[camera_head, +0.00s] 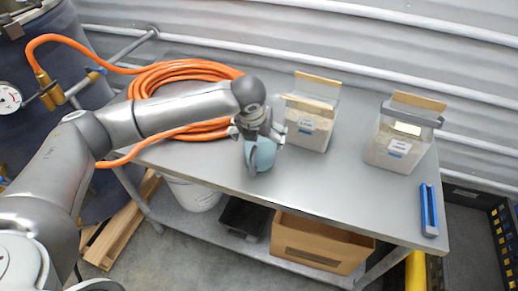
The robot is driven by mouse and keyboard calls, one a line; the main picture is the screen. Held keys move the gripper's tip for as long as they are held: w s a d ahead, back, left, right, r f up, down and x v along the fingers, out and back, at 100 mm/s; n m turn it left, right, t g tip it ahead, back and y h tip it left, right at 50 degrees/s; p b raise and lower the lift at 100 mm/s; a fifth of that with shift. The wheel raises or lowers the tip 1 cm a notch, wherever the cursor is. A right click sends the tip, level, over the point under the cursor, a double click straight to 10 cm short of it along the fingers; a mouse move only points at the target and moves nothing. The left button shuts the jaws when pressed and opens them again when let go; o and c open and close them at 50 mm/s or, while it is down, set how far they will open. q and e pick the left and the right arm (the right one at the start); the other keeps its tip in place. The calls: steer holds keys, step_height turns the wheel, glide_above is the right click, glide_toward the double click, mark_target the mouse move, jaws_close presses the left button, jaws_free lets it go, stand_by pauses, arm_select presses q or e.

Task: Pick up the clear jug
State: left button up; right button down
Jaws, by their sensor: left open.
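The jug (262,154) looks pale blue and sits near the front edge of the grey metal table, left of the table's middle. A grey handle shows on its left front side. My left gripper (258,133) is directly over the jug, pointing down, with its fingers apart on either side of the jug's top. The gripper and wrist hide the jug's rim. I cannot tell whether the fingers touch it. My right gripper is not in view.
A coiled orange hose (180,72) lies behind and left of the jug. A blue tool (429,210) lies at the right end. A cardboard box (315,245) is below.

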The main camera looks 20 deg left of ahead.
arm_select(q)
steer(key=shift+r, duration=0.1)
steer(key=c, duration=1.2)
steer(key=shift+c, duration=0.2)
steer(key=b+v, duration=0.1)
steer(key=v, duration=0.2)
steer(key=s+b+v, duration=0.1)
steer(key=b+v, duration=0.1)
steer(key=v, duration=0.2)
steer(key=b+v, duration=0.2)
steer(key=v, duration=0.1)
steer(key=shift+s+d, duration=0.25)
steer(key=shift+s, duration=0.3)
steer(key=s+r+b, duration=0.2)
steer(key=s+r, duration=0.1)
steer(key=s, duration=0.5)
steer(key=shift+d+r+b, duration=0.35)
steer(key=shift+s+f, duration=0.1)
